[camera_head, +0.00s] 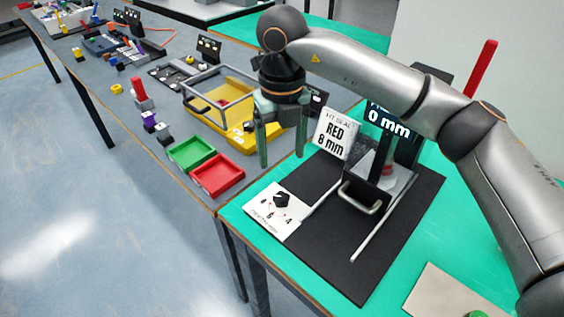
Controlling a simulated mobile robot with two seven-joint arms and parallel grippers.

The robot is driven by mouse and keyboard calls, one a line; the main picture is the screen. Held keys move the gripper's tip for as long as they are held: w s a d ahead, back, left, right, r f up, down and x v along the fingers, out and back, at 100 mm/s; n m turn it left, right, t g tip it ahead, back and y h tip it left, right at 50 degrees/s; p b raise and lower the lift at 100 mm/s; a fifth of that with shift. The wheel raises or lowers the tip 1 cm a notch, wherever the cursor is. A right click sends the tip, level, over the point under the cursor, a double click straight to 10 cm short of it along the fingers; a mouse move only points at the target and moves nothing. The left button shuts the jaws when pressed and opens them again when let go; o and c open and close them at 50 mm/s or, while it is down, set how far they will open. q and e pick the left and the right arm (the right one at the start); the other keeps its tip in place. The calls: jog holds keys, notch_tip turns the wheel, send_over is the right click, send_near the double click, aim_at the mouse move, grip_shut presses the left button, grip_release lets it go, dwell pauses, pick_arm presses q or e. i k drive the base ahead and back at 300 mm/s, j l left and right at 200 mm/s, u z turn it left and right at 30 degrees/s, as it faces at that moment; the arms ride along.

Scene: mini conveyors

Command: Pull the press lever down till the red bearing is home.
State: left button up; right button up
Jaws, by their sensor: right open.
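The press (361,194) stands on a black mat on the green table, with a dark display (388,121) reading 0 mm. A red lever handle (481,69) points up at the upper right, behind my right arm; its lower part is hidden. A small red piece (387,169) shows inside the press, perhaps the red bearing, but it is too small and shaded to be sure. My right gripper (282,158) hangs left of the press and well away from the lever, fingers apart and empty. My left gripper is out of view.
A white knob panel (275,211) lies at the mat's left. Green (190,149) and red (218,177) trays and a yellow tray (240,125) sit on the neighbouring table. My right arm crosses over the press.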

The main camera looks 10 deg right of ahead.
aim_at(489, 48)
jog(key=k, duration=1)
